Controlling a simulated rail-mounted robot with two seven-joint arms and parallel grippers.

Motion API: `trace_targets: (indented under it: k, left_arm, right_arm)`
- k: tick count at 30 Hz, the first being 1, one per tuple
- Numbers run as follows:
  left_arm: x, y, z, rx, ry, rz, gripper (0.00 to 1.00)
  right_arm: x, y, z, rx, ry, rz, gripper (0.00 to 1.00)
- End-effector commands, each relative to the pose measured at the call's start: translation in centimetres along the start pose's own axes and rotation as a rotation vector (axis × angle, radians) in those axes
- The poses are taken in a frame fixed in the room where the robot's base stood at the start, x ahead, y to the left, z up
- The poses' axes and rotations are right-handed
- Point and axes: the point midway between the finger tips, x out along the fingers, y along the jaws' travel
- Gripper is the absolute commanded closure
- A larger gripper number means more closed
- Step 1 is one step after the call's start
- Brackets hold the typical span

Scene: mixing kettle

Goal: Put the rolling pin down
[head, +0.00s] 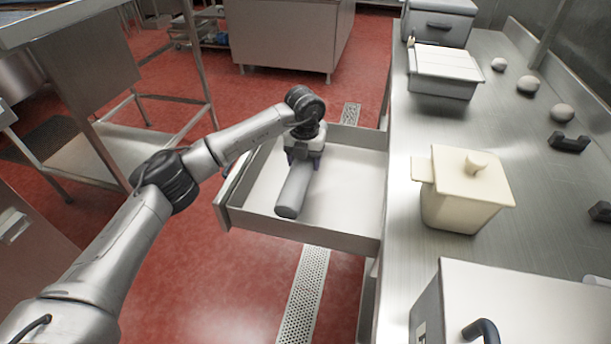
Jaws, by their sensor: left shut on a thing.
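The rolling pin is a grey cylinder (294,192) in the head view, over the open drawer (305,229). My left gripper (304,158) points down and is shut on the rolling pin near its far end. The pin's near end points toward the drawer's front left part. I cannot tell whether the pin touches the drawer floor or hangs just above it. The gripper and wrist hide the pin's far end. My right gripper is not in view.
The drawer juts out left from the steel counter (403,237). On the counter stand a cream lidded container (462,200), a white-topped box (442,75), several round pale items (561,113) and dark handles (569,143). The drawer floor right of the pin is bare.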

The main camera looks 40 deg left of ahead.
Motion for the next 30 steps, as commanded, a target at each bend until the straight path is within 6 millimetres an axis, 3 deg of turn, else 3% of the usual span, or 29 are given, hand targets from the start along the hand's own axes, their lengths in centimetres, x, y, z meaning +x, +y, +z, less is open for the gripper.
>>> trace_targets:
  k: [12,25,26,30]
  left_arm:
    - [4.5,0.0,0.0,0.001,-0.001,-0.003,0.94]
    - [4.7,0.0,0.0,0.001,-0.002,-0.003,0.94]
    - [4.9,0.0,0.0,0.001,0.0,0.0,0.37]
    - [4.9,0.0,0.0,0.001,0.0,0.0,0.24]
  right_arm:
    - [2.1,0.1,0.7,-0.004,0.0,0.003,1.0]
    - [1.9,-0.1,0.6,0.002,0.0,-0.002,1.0]
    - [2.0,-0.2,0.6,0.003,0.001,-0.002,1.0]
    - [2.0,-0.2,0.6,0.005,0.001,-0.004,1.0]
